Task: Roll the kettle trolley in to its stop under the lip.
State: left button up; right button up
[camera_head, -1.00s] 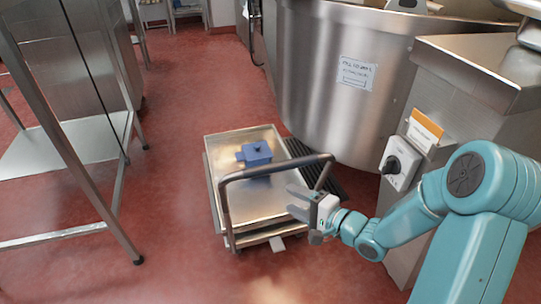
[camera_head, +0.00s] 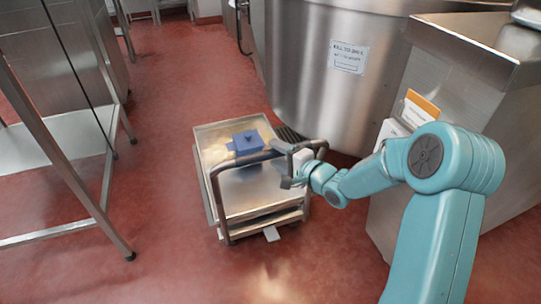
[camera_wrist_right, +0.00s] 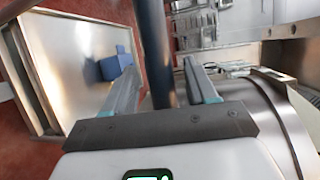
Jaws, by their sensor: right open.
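The kettle trolley (camera_head: 250,188) stands on the floor left of the big steel kettle (camera_head: 318,85), with a flat metal deck and a dark raised push handle (camera_head: 238,162) at its near side. A blue lidded block (camera_head: 247,142) sits on the deck; it also shows in the right wrist view (camera_wrist_right: 108,68). My right gripper (camera_head: 283,156) is at the right part of the handle. In the right wrist view the dark bar (camera_wrist_right: 155,50) runs between the open fingers (camera_wrist_right: 160,75), with gaps beside it. The lip and stop cannot be made out. My left gripper is out of view.
A dark floor grate (camera_head: 289,134) shows partly behind the trolley, beside the kettle's foot. A steel cabinet (camera_head: 455,75) stands at the right. A steel table frame (camera_head: 75,165) stands at the left. The red floor (camera_head: 180,90) between is clear.

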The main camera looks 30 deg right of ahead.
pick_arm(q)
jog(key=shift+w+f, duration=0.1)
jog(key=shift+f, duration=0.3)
pick_arm(e)
jog(key=shift+x, duration=1.65)
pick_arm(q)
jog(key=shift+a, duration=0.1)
pick_arm(e)
grip_shut()
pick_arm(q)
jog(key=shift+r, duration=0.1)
pick_arm(e)
jog(key=shift+w, duration=0.1)
